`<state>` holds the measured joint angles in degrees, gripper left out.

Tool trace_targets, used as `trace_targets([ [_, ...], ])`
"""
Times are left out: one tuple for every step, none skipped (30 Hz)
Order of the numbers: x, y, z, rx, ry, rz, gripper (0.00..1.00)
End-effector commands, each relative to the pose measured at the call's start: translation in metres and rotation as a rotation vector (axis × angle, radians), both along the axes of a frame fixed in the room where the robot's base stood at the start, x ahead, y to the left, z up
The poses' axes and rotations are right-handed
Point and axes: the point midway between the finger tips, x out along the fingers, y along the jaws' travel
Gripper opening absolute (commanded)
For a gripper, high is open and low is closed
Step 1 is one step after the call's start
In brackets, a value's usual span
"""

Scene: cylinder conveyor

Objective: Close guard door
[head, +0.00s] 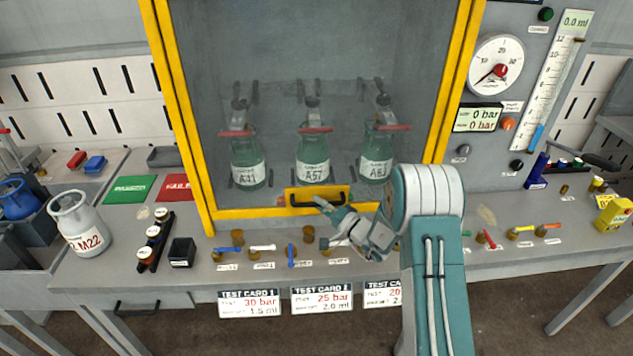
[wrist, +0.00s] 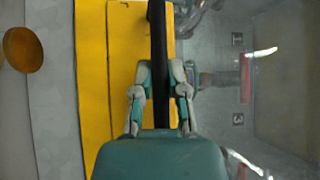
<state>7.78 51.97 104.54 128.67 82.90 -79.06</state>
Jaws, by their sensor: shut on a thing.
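The guard door (head: 178,85) has a yellow frame and a clear pane. It stands in front of the bottles in the head view, with its lower edge close to the bench top. Its dark handle (head: 310,200) sits on a yellow plate at the bottom middle. My gripper (head: 325,204) is at this handle. In the wrist view, the fingers of my gripper (wrist: 160,72) are on both sides of the black handle bar (wrist: 159,35) and shut on it. The yellow door frame (wrist: 92,80) is beside it. I cannot tell whether the door is fully down.
Behind the pane hang green bottles A41 (head: 248,165), A57 (head: 313,162) and A83 (head: 377,155). Small coloured valves (head: 291,255) line the bench below the door.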

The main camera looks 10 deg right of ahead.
Motion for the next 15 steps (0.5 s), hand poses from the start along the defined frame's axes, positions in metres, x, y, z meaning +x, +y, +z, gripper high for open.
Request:
trace_targets([
  [0.002, -0.005, -0.009, 0.002, 0.002, -0.014, 0.0],
  [0.002, -0.005, -0.014, 0.002, 0.001, -0.014, 0.0],
  [0.002, -0.005, -0.019, 0.001, 0.001, -0.014, 0.0],
  [0.002, -0.005, -0.022, 0.002, 0.001, -0.014, 0.0],
  [0.002, -0.005, -0.024, 0.001, 0.0, -0.014, 0.0],
  [0.002, -0.005, -0.027, 0.001, 0.0, -0.014, 0.0],
  [0.002, -0.005, -0.029, 0.001, 0.0, -0.014, 0.0],
  [0.002, -0.005, -0.031, 0.0, -0.001, -0.014, 0.0],
  [0.002, -0.005, -0.032, 0.0, -0.001, -0.014, 0.0],
  [0.002, -0.005, -0.033, 0.0, -0.001, -0.014, 0.0],
  [0.002, -0.005, -0.034, 0.0, 0.0, -0.014, 0.0],
  [0.002, -0.005, -0.035, -0.001, 0.001, -0.014, 0.0],
  [0.002, -0.005, -0.036, -0.001, 0.002, -0.014, 0.0],
  [0.002, -0.005, -0.036, -0.002, 0.003, -0.015, 0.0],
  [0.002, -0.005, -0.037, -0.001, 0.004, -0.015, 0.0],
])
